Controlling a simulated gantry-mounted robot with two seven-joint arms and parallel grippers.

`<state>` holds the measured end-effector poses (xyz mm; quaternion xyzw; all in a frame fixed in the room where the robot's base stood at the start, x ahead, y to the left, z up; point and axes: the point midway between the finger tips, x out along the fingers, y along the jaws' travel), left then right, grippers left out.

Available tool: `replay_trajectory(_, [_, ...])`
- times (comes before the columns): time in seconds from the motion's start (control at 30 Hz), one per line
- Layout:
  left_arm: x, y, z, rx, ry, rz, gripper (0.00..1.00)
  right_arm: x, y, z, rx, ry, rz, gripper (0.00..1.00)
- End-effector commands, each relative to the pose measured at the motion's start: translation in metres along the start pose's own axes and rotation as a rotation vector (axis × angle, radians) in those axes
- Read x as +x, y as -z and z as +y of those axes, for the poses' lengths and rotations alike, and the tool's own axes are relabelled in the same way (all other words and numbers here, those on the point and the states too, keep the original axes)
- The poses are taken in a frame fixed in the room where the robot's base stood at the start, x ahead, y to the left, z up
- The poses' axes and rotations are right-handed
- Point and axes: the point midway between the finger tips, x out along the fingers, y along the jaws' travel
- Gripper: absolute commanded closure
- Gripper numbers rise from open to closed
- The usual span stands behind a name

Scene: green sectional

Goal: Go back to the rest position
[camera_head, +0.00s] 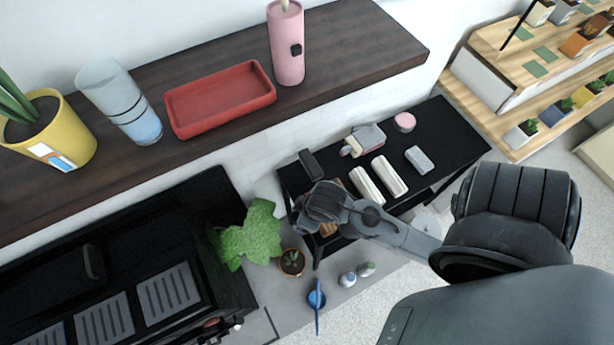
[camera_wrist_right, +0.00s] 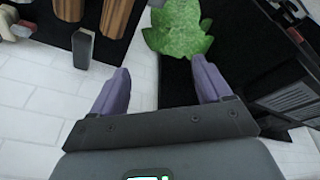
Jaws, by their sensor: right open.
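My right arm reaches in from the right in the head view, its wrist (camera_head: 325,205) above the left end of a low black table (camera_head: 440,122). In the right wrist view my right gripper (camera_wrist_right: 162,70) is open, its two purple fingers wide apart with nothing between them. A green leafy plant (camera_wrist_right: 180,28) shows beyond the fingertips, and a dark block (camera_wrist_right: 82,48) stands to their left. In the head view the fingers are hidden behind the wrist. My left gripper is in neither view.
A dark wooden shelf (camera_head: 350,40) bears a red tray (camera_head: 220,97), a pink bottle (camera_head: 287,45), a glass (camera_head: 120,100) and a yellow pot (camera_head: 70,140). The leafy plant (camera_head: 250,235) stands between the black table and a black cabinet (camera_head: 120,250). Pale floor lies in front.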

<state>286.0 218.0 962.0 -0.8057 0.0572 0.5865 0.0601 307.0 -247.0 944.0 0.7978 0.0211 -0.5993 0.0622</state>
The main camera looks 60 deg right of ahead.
Motion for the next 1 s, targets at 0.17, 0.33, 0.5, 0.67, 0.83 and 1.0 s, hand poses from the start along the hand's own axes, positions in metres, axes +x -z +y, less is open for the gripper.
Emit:
replay_trajectory(0.17, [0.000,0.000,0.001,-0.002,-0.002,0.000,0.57,-0.023,-0.011,-0.029,-0.042,0.053,0.031,0.22])
replay_trajectory(0.33, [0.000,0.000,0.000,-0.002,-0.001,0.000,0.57,-0.025,-0.011,-0.031,-0.045,0.057,0.035,0.22])
replay_trajectory(0.5, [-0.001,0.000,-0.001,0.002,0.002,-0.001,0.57,-0.026,-0.011,-0.030,-0.044,0.056,0.034,0.22])
replay_trajectory(0.67, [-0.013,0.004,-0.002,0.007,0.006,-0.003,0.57,-0.039,-0.007,-0.029,-0.044,0.056,0.034,0.22])
replay_trajectory(0.83, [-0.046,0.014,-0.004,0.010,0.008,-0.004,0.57,-0.071,0.002,-0.027,-0.044,0.056,0.033,0.22])
replay_trajectory(1.0, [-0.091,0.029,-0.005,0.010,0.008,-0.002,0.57,-0.117,0.015,-0.023,-0.044,0.056,0.033,0.22])
